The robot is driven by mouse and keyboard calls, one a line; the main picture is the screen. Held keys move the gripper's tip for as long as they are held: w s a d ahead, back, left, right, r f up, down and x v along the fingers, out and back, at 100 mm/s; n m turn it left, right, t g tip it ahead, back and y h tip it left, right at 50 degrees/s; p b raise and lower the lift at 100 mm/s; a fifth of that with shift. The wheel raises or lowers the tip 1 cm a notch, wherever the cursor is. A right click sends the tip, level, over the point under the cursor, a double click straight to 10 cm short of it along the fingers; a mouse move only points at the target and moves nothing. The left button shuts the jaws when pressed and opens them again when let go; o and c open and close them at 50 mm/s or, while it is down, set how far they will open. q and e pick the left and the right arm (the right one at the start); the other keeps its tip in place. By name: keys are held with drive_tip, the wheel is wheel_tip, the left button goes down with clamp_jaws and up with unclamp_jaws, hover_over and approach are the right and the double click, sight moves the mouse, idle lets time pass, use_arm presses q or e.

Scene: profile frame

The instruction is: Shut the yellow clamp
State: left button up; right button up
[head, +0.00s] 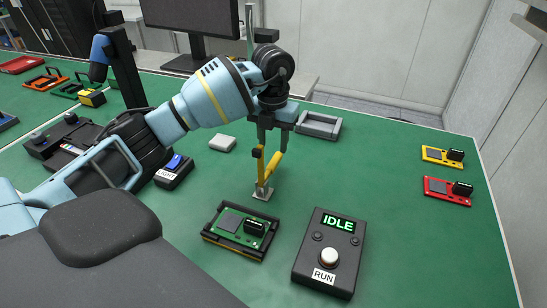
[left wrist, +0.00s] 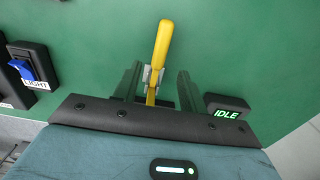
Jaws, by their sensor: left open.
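The yellow clamp (head: 275,166) stands on a small metal base on the green table, behind the black fixture (head: 208,236) that holds a green circuit board (head: 231,220). Its yellow handle leans up to the right, and its black-tipped arm stands raised, off the board. My left gripper (head: 272,150) is open, pointing down over the clamp. In the left wrist view, the yellow handle (left wrist: 161,46) rises between the two open fingers (left wrist: 159,82), with space on both sides. Whether a finger touches the clamp cannot be told. My right gripper is not in view.
A dark box (head: 325,262) with an IDLE display and a RUN button stands right of the fixture. A box with a blue switch (head: 174,170) stands left. A grey tray (head: 318,124) lies behind. Yellow (head: 440,157) and red (head: 447,190) boards lie right; table between is clear.

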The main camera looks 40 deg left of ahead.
sight(273, 162)
use_arm(q)
drive_tip(key=shift+w+f, duration=0.1)
drive_tip(key=shift+f, duration=3.1)
drive_tip(key=shift+a, duration=0.1)
drive_tip(key=c, duration=0.8)
